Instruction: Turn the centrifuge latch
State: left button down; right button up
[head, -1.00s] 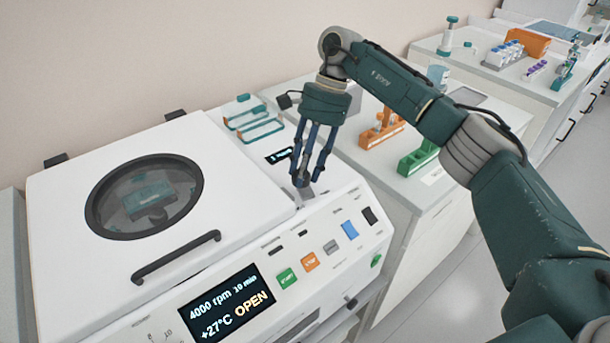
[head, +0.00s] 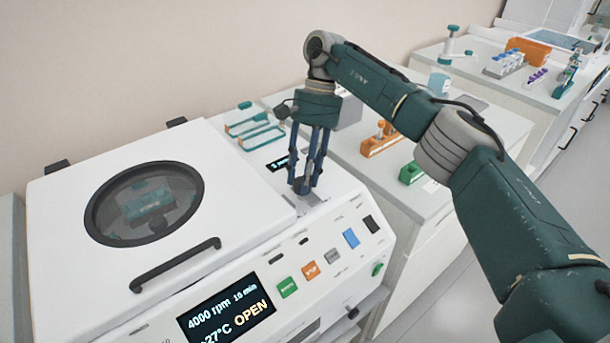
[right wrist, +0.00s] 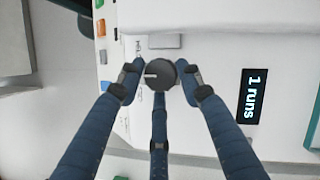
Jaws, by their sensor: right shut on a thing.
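The white centrifuge (head: 60,235) fills the left of the head view with its lid down; its display (head: 225,310) reads OPEN. The latch, a dark round knob (head: 303,186) on the machine's top right of the lid, is mostly hidden by my fingers in the head view. In the right wrist view the round knob (right wrist: 161,74) sits between my fingertips. My right gripper (head: 305,186) points down and is shut on the knob; it also shows in the right wrist view (right wrist: 160,80). My left gripper is not in view.
A dark lid handle (head: 176,265) and coloured buttons (head: 310,271) lie near the latch. Teal-framed racks (head: 255,128) stand behind it. An orange holder (head: 380,140) and a green holder (head: 411,173) stand on the bench to the right.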

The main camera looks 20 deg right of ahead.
jog(key=shift+w+r, duration=0.15)
jog(key=shift+r, duration=0.05)
jog(key=o, duration=1.1)
jog(key=shift+a+f, duration=0.1)
jog(key=shift+f, duration=0.05)
jog(key=v, duration=0.7)
jog(key=shift+r, duration=0.2)
jog(key=shift+w, duration=0.15)
